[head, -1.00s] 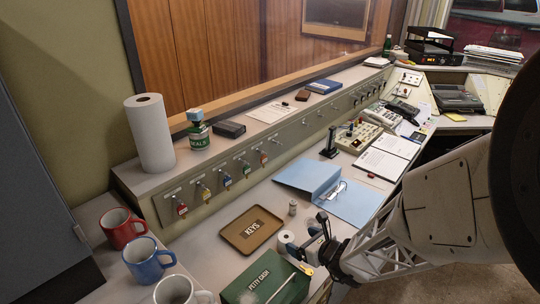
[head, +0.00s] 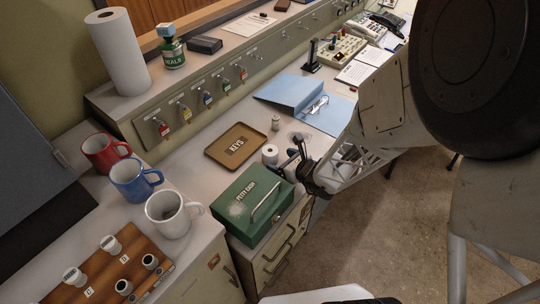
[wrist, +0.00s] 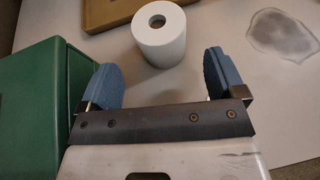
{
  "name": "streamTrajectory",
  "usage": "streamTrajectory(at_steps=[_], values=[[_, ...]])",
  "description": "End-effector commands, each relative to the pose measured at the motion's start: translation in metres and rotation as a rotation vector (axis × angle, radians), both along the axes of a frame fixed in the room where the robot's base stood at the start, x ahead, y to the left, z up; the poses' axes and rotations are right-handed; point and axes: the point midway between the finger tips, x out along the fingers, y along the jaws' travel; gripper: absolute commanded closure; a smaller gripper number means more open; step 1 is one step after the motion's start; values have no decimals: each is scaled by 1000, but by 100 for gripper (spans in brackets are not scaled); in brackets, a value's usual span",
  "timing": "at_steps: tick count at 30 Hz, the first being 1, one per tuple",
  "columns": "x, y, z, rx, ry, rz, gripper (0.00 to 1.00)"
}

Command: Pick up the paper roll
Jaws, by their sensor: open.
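A small white paper roll (head: 270,154) stands upright on the desk between the keys tray and the green cash box. In the wrist view the paper roll (wrist: 160,38) shows its hollow core, just beyond and between my fingertips, nearer the left one. My gripper (head: 292,160) is low over the desk, to the right of the roll in the head view. In the wrist view my gripper (wrist: 160,75) has its two blue fingers spread wide with nothing between them. A much larger paper towel roll (head: 118,52) stands on the ledge at the upper left.
The green cash box (head: 250,205) is close beside my left finger in the wrist view (wrist: 35,110). The brown keys tray (head: 236,146) lies behind the roll. Mugs (head: 172,214) stand at left.

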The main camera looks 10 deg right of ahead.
Motion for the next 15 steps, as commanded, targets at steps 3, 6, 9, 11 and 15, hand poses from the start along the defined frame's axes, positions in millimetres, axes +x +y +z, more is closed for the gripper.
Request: streamTrajectory(at_steps=[3,6,9,11,15], values=[[5,4,-3,0,0,2,11],[7,6,-4,0,0,1,11],[7,6,-3,0,0,1,11],[7,6,-3,0,0,1,11],[7,6,-4,0,0,1,11]])
